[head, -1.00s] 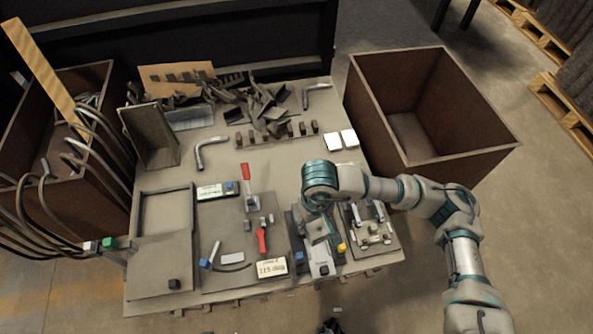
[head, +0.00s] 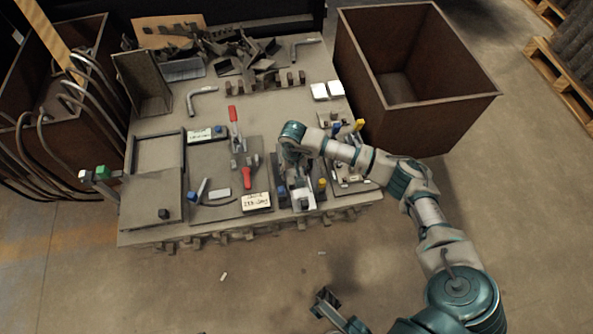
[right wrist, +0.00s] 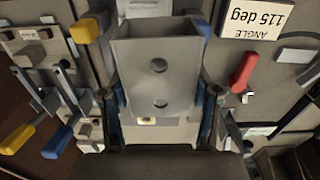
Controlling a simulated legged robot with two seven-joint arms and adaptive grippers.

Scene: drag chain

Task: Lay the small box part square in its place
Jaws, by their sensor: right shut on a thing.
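The small box part (right wrist: 157,85) is a grey, open-topped piece with two round holes in its facing wall. It shows large in the right wrist view. My right gripper (right wrist: 158,115) is shut on it, with one dark finger at each side. In the head view this gripper (head: 299,182) is over the station between a blue and a yellow clamp handle, and its wrist hides most of the part. I cannot tell whether the part touches the station. My left gripper (head: 326,302) seems to be the dark jaws at the bottom, low over the floor, apart from the table.
Toggle clamps with red handles (head: 247,179) and an angle label (head: 256,202) stand left of the station. Another clamp fixture (head: 348,172) stands to its right. Scrap metal (head: 235,58) lies at the table's back. A large brown bin (head: 440,110) stands behind right.

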